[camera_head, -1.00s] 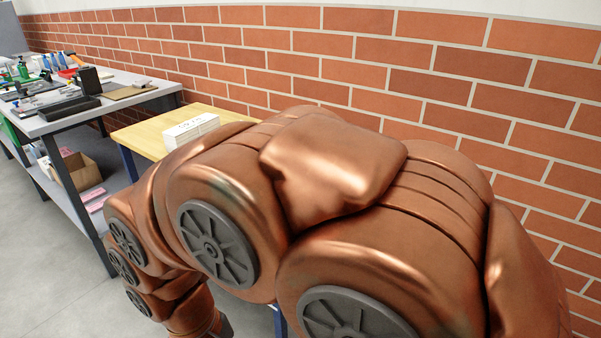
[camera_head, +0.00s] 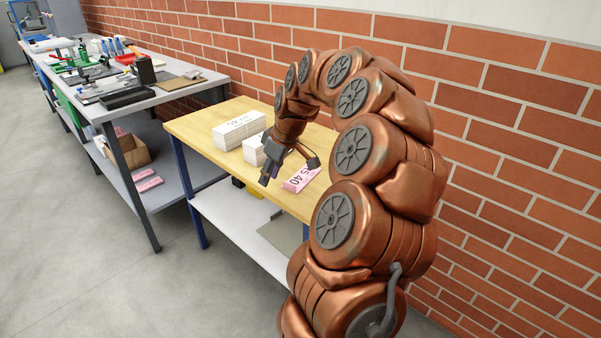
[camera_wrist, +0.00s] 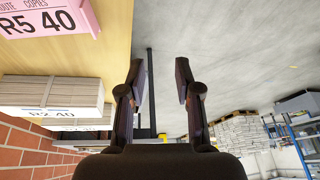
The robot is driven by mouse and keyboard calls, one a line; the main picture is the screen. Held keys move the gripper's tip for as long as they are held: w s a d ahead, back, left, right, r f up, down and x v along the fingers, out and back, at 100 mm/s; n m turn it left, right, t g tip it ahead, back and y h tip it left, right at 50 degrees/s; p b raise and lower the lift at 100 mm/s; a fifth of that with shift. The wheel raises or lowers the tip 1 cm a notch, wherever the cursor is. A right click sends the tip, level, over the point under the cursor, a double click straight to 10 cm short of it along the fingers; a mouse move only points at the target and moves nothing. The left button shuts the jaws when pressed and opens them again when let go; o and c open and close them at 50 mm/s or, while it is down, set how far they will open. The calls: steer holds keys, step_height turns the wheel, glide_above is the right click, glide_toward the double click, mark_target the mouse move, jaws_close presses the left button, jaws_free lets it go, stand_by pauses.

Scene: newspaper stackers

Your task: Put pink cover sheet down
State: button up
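A pink cover sheet (camera_head: 301,179) marked "40" lies on the front part of the light wooden table (camera_head: 190,122). It also shows in the top left of the wrist view (camera_wrist: 48,20), lying on the wood. My gripper (camera_head: 291,170) is beside it in the head view, its fingers spread. In the wrist view my gripper (camera_wrist: 164,78) is open with nothing between its fingers. The fingers are apart from the sheet and over the floor side in that view.
Two white newspaper stacks (camera_head: 238,131) stand on the wooden table behind my gripper. A grey workbench (camera_head: 105,112) with tools stands at the left, with a cardboard box (camera_head: 132,152) and pink sheets (camera_head: 149,184) on its lower shelf. The brick wall (camera_head: 500,135) runs along the right.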

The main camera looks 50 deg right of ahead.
glide_toward(288, 181)
steer(key=s+a, duration=0.2)
steer(key=a, duration=0.1)
steer(key=shift+s+d+r+m+t+h+p, duration=0.1)
steer(key=shift+s+r+m+t+h+p, duration=0.1)
steer(key=shift+s+m+t+h+p, duration=0.15)
steer(key=shift+x, duration=1.1)
steer(key=x, duration=0.2)
steer(key=a+p+x, duration=0.1)
steer(key=x, duration=0.1)
steer(key=shift+w+f, duration=0.1)
steer(key=shift+f, duration=0.05)
steer(key=shift+w+f, duration=0.25)
steer(key=shift+f, duration=0.2)
jaws_close()
